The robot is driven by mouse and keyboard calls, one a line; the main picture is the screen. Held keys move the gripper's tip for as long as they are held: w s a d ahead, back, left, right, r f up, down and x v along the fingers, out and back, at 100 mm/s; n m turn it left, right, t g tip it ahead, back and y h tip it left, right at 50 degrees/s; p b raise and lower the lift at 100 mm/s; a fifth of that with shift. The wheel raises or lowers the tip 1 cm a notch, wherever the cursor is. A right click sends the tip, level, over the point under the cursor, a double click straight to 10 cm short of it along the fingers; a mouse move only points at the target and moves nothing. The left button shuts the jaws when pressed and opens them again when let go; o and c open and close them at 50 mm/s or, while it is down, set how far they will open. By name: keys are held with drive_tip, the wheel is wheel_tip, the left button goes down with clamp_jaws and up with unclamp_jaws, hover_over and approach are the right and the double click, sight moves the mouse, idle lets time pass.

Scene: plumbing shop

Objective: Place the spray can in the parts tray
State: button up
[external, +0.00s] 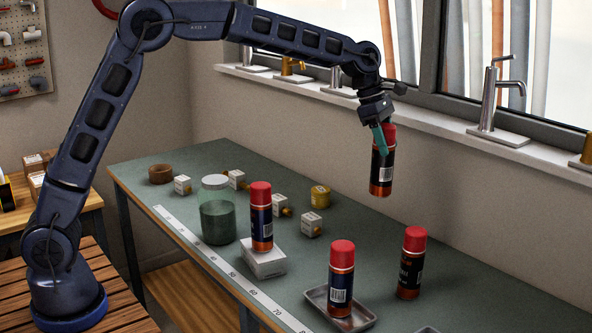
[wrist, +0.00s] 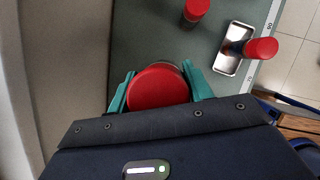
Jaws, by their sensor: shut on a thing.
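My gripper (external: 382,138) is shut on a spray can (external: 382,172) with a red cap and dark label, held upright above the far side of the bench. In the wrist view the can's red cap (wrist: 157,88) sits between the teal fingers and hides most of its body. A shallow metal parts tray (external: 362,319) lies near the bench's front edge, below and left of my gripper. A similar spray can (external: 341,283) stands in it. The tray (wrist: 229,65) also shows at upper right in the wrist view, apart from the held can.
Another red-capped can (external: 411,265) stands on the bench right of the tray. One more (external: 261,220) stands on a white box (external: 264,261). A glass jar (external: 217,212) and several small boxes stand farther left. A windowsill with taps (external: 490,105) runs behind.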

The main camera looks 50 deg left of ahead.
drive_tip(key=s+d+m+g, duration=0.15)
drive_tip(key=s+d, duration=0.45)
drive_tip(key=d, duration=0.6)
drive_tip(key=s+d+f+m, duration=0.1)
drive_tip(key=s+d+m, duration=0.35)
drive_tip(key=d, duration=0.75)
drive_tip(key=s+d+m+g, duration=0.1)
drive_tip(key=s+d, duration=0.7)
drive_tip(key=d, duration=0.3)
wheel_tip(320, 180, down, 19)
drive_tip(key=shift+w+d+f, duration=0.15)
drive_tip(key=shift+d, duration=0.05)
drive_tip(key=shift+f, duration=0.15)
drive_tip(key=o, duration=1.5)
drive_tip(key=shift+c, duration=0.2)
